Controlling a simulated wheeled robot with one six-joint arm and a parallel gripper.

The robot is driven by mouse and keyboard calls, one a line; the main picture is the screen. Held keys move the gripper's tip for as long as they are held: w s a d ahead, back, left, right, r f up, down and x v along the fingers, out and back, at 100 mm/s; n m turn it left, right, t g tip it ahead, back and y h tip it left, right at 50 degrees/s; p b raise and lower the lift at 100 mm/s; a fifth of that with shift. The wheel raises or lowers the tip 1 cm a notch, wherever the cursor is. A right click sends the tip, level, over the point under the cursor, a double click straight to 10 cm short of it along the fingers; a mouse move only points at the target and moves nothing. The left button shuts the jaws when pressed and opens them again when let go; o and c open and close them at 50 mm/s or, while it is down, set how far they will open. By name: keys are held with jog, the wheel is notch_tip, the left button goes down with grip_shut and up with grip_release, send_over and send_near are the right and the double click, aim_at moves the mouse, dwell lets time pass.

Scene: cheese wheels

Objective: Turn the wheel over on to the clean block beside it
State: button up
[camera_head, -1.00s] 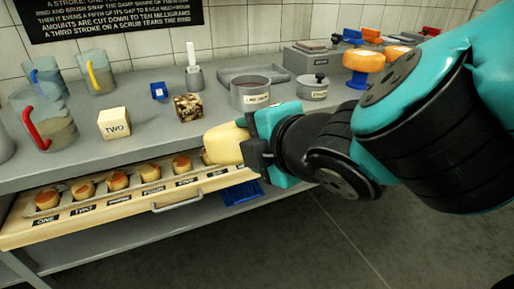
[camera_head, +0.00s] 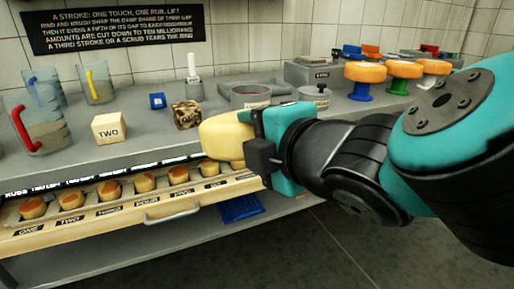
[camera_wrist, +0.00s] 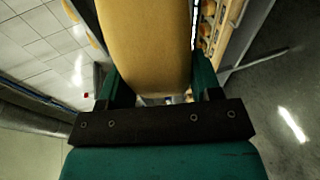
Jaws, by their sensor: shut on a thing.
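A pale yellow cheese wheel (camera_head: 222,136) is held in my gripper (camera_head: 254,137) in front of the counter's front edge, above the open drawer. In the wrist view the wheel (camera_wrist: 150,40) is a broad yellow-orange band between the two teal fingers of my gripper (camera_wrist: 158,75). Most of its far side is hidden. A cream block marked TWO (camera_head: 108,128) stands on the counter to its left. A dark mottled block (camera_head: 186,114) stands just behind the wheel, and I cannot tell whether they touch.
The open drawer (camera_head: 172,219) below holds several small labelled samples. Glass jugs (camera_head: 45,132) stand at the left. Orange wheels on coloured stands (camera_head: 364,90) are at the right. The counter between the two blocks is clear.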

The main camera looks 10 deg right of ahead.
jog(key=shift+s+f+t+y+b, duration=0.1)
jog(key=shift+f+t+y+b, duration=0.35)
jog(key=shift+b, duration=1.45)
jog(key=shift+s+f+t+y+b, duration=0.15)
jog(key=shift+t+b, duration=0.5)
jog(key=shift+b, duration=1.25)
jog(key=shift+d+t+b, duration=0.1)
jog(key=shift+t+b, duration=0.2)
jog(key=shift+b, duration=0.5)
